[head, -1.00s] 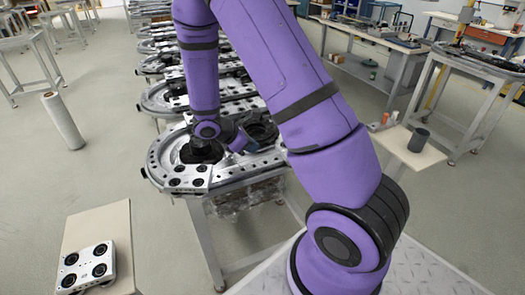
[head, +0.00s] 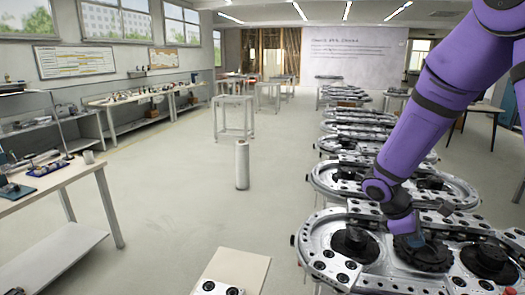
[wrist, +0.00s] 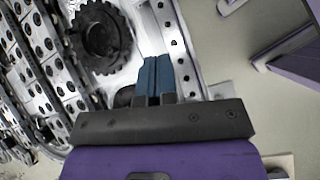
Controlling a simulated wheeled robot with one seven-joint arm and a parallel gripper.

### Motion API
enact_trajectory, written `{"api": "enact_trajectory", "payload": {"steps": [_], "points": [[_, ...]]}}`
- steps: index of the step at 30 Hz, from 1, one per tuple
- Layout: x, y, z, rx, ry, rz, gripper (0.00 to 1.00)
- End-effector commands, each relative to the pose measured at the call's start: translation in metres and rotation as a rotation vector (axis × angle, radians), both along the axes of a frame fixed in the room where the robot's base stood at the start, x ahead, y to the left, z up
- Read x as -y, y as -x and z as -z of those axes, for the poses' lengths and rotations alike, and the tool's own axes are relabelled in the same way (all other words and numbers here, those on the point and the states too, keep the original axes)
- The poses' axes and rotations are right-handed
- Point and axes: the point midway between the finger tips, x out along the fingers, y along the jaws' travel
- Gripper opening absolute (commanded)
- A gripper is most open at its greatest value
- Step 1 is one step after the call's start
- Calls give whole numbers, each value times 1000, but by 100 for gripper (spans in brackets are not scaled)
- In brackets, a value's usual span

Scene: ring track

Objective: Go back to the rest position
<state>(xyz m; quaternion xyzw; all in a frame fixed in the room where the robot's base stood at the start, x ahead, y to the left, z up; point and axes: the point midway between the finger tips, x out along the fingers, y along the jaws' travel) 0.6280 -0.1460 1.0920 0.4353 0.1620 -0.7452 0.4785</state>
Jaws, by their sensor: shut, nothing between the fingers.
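My gripper shows in the wrist view (wrist: 155,78) with its two blue fingers together and nothing between them. In the head view my gripper (head: 418,240) is at the end of my purple arm, low over the nearest ring track (head: 318,240). A black toothed wheel (wrist: 100,35) lies on the track just left of the fingers in the wrist view. I cannot tell whether the fingers touch anything. In the head view black round parts sit along this track, one on the left (head: 355,243) and one on the right (head: 488,260).
More ring tracks (head: 345,145) stand in a row behind. A white cylinder (head: 242,165) stands on the open floor to the left. A pale board (head: 235,268) with a plate of black discs (head: 215,288) is at the bottom. Workbenches (head: 60,180) line the left side.

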Motion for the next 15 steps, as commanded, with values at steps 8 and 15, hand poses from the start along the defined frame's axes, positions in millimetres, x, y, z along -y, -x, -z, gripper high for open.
{"api": "enact_trajectory", "payload": {"steps": [8,15], "points": [[-12,32,-70,224,-111,209,0],[-24,66,-120,400,-223,380,0]]}}
